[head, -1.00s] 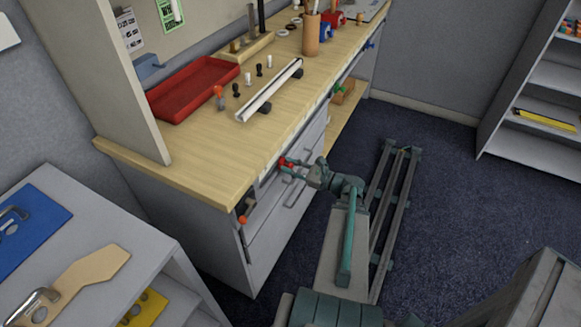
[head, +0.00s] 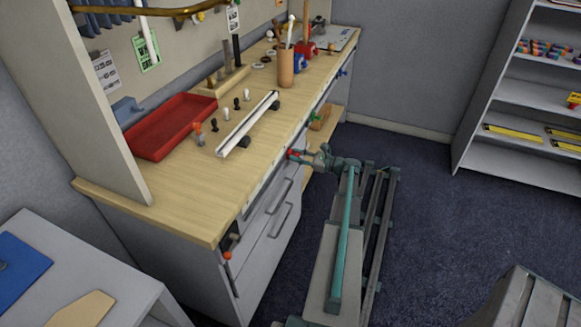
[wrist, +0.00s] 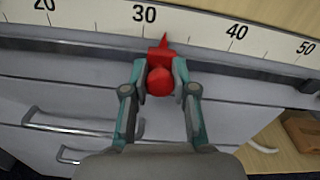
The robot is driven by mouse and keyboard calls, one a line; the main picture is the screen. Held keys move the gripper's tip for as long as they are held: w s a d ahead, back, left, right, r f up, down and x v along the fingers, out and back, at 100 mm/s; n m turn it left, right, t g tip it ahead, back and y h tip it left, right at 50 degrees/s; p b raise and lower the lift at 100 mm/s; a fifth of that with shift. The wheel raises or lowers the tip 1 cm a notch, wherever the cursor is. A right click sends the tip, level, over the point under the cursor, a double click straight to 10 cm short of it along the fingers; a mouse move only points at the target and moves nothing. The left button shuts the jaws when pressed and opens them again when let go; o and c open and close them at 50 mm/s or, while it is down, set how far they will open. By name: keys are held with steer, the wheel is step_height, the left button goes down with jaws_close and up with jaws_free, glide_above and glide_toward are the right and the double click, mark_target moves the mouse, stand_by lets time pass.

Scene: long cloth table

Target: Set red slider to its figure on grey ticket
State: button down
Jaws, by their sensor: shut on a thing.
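The red slider (wrist: 160,75) has a round knob and a pointed tip. It sits on the white numbered scale (wrist: 190,22) along the table's front edge, with its tip a little right of the 30 mark in the wrist view. My gripper (wrist: 160,80) is shut on the knob, one finger on each side. In the head view my gripper (head: 298,156) is at the front edge, around the small red slider (head: 291,153). A greyish ticket (head: 106,70) and a green ticket (head: 148,50) hang on the back panel. Their figures are too small to read.
Drawer handles (wrist: 70,123) stick out below the scale. A red tray (head: 170,128), a white bar (head: 247,125) and small pegs stand on the table (head: 185,200). An orange-knobbed lever (head: 228,255) is at the near end.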

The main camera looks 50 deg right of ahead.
steer(key=d, duration=0.1)
steer(key=w+d, duration=0.1)
steer(key=shift+d, duration=0.3)
steer(key=c, duration=0.9)
jaws_free()
steer(key=shift+s, duration=0.1)
steer(key=v, duration=1.1)
steer(key=shift+s+d, duration=0.15)
steer(key=shift+s, duration=0.2)
